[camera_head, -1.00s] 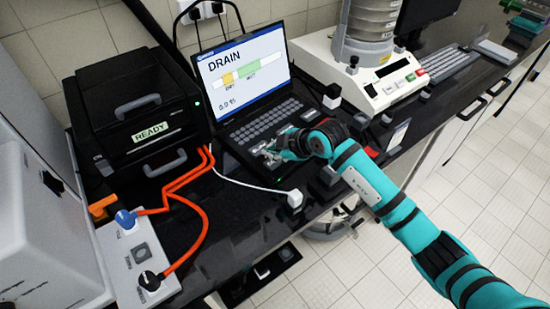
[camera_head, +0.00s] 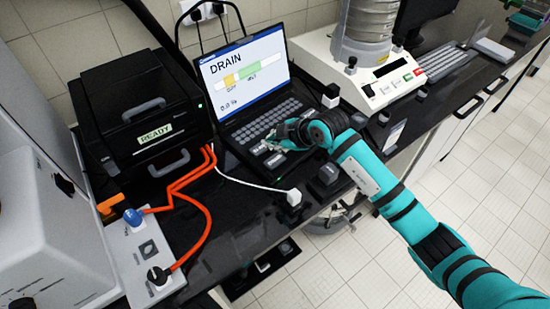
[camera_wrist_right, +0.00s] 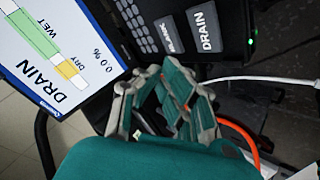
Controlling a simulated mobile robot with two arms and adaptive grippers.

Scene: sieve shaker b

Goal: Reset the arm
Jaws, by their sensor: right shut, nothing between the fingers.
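My right arm (camera_head: 400,200), teal with black bands, comes in from the lower right in the head view. Its gripper (camera_head: 268,149) is shut and empty, over the front part of the laptop (camera_head: 262,122). The laptop's screen (camera_head: 243,78) reads DRAIN, with a yellow and green bar. In the right wrist view the gripper's fingers (camera_wrist_right: 165,88) are beside the laptop, whose DRAIN key (camera_wrist_right: 205,27) shows beyond them. I cannot tell whether the gripper touches the laptop. My left gripper is not in view.
A black unit labelled READY (camera_head: 155,134) stands left of the laptop. Orange cables (camera_head: 195,225) run to a switch panel (camera_head: 150,255). A sieve shaker (camera_head: 375,85) and a keyboard (camera_head: 450,65) stand to the right. The bench's front edge lies under my arm.

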